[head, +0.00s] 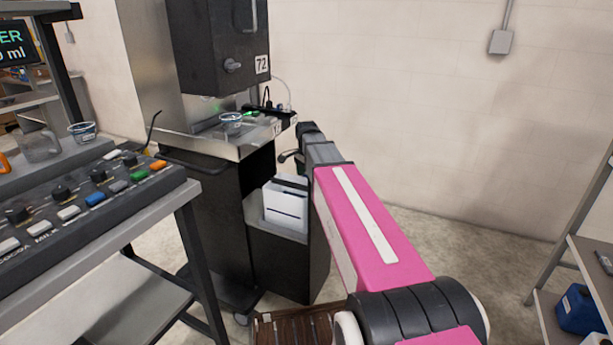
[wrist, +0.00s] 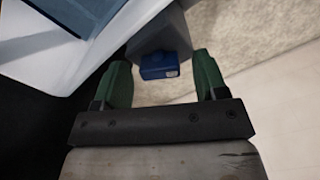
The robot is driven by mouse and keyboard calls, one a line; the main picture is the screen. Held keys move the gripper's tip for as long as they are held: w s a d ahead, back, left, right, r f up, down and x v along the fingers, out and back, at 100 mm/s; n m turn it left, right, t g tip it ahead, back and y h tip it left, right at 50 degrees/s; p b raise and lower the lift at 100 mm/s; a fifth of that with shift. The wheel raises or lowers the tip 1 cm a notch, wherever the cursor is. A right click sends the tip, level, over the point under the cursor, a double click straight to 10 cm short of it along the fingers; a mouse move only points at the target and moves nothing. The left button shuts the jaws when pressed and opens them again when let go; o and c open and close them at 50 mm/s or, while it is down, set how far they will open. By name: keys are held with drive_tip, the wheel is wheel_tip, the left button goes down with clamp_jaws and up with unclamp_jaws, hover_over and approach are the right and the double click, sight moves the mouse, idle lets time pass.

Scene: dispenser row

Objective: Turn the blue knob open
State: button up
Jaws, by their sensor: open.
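The blue knob (wrist: 160,66) shows in the wrist view as a small blue block with a pale patch, in front of a grey body. My gripper (wrist: 160,80) has two green fingers standing apart, one on each side of the knob. Gaps show between the fingers and the knob, so I see no contact. I cannot make out the knob in the head view.
A white bin (head: 286,205) stands close beside my gripper, and its pale panel (wrist: 60,35) fills the upper left of the wrist view. A dark dispenser (head: 220,45) stands over a steel counter with a cup (head: 231,122). A button console (head: 85,195) is at left.

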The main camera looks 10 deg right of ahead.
drive_tip(key=shift+f, duration=0.25)
drive_tip(key=c, duration=0.9)
drive_tip(key=shift+n, duration=2.8)
drive_tip(key=o, duration=0.9)
